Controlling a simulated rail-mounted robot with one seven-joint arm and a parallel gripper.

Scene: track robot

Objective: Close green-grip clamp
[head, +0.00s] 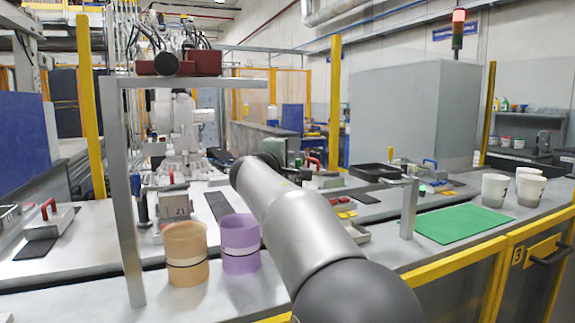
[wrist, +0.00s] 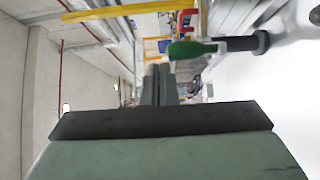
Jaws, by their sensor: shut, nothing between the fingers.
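The green-grip clamp (wrist: 195,48) shows in the wrist view, upper right of centre, with its green grip pointing left and a dark rod with a black end to the right. My gripper (wrist: 158,70) is shut and empty, its fingertips just below and left of the green grip in the picture. Whether they touch it I cannot tell. In the head view my arm hides the clamp, and my gripper's fingers do not show clearly.
A red-handled clamp (head: 48,209) stands at the far left and a blue-handled one (head: 430,163) at the right. An orange cup (head: 187,270) and a purple cup (head: 240,262) stand left of my arm. A green mat (head: 463,224) lies clear, with white cups (head: 495,190) beside it.

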